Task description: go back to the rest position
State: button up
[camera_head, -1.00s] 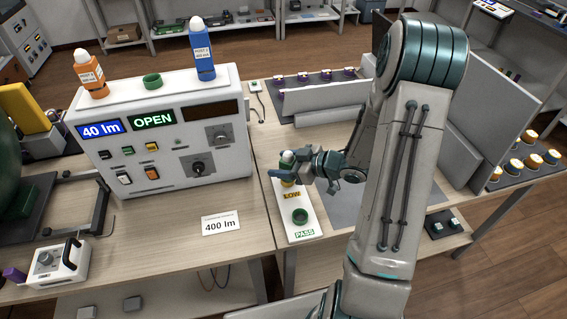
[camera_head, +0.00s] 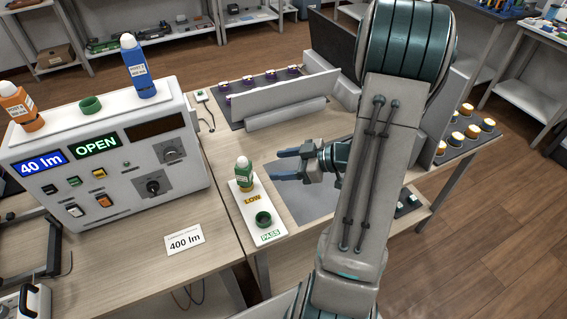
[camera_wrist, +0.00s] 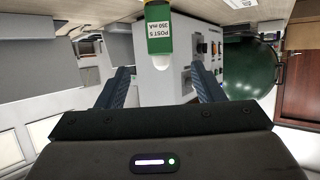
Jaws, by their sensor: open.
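My gripper (camera_head: 278,165) is open and empty, to the right of the green-labelled post (camera_head: 244,174). That post stands upright at the LOW spot of the white LOW/PASS strip (camera_head: 268,235). The fingers are apart from it. In the wrist view the picture is upside down, and the same post (camera_wrist: 158,32), marked POST 5 350 mA, shows beyond the open fingers (camera_wrist: 160,72). An empty green ring (camera_head: 263,219) is at the PASS end of the strip.
A white tester (camera_head: 110,165) reading 40 lm and OPEN stands at left, with an orange post (camera_head: 20,106), a green ring (camera_head: 91,104) and a blue post (camera_head: 139,67) on top. A 400 lm card (camera_head: 184,240) lies in front. A low grey barrier (camera_head: 285,95) stands behind.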

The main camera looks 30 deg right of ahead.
jog(key=shift+w, duration=0.1)
dwell(0.3)
jog(key=w+d+r+m+t+h, duration=0.2)
jog(key=w+d+r+m+h, duration=0.3)
jog(key=r+h, duration=0.55)
jog(key=s+a+m+g, duration=0.5)
jog(key=s+a+g, duration=0.2)
jog(key=s+a, duration=0.6)
jog(key=s, duration=0.4)
jog(key=shift+s+a+r+m, duration=0.25)
jog(key=shift+a+m, duration=0.05)
jog(key=shift+h, duration=0.25)
